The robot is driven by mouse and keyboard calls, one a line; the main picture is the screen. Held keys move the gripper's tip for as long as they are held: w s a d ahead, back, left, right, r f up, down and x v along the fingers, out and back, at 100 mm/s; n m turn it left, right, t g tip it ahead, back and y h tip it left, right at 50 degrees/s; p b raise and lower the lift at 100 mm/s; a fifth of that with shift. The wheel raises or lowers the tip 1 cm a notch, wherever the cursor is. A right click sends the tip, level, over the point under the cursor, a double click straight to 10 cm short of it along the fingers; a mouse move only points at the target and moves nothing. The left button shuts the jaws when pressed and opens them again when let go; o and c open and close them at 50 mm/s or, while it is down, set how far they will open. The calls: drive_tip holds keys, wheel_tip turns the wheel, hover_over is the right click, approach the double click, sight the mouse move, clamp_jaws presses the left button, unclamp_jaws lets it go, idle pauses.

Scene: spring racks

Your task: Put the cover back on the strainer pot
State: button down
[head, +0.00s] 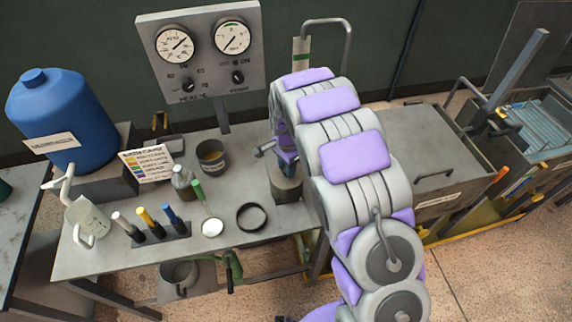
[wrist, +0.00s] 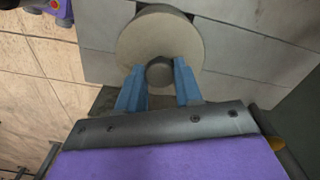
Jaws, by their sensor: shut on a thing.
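My gripper (head: 287,163) is at the right part of the grey bench, over a grey cylinder (head: 287,190) with a pale top. In the wrist view, my blue fingers (wrist: 160,88) are shut on the dark round knob (wrist: 160,72) of a pale round cover (wrist: 150,40). A grey curved side shows past the cover's far edge. I cannot tell whether the cover rests on something or is raised. An open dark pot (head: 212,163) with a yellowish inside stands further left and back; I cannot tell which vessel is the strainer pot.
A black ring (head: 251,217), a small white dish (head: 212,228), a rack of coloured-handled tools (head: 160,235) and a bottle (head: 184,183) stand on the bench. A gauge panel (head: 203,50) rises behind.

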drive_tip(key=shift+f, duration=0.4)
drive_tip(key=c, duration=0.7)
unclamp_jaws()
drive_tip(key=shift+o, duration=0.2)
wheel_tip(320, 180, up, 17)
drive_tip(key=p, duration=0.1)
drive_tip(key=shift+r, duration=0.15)
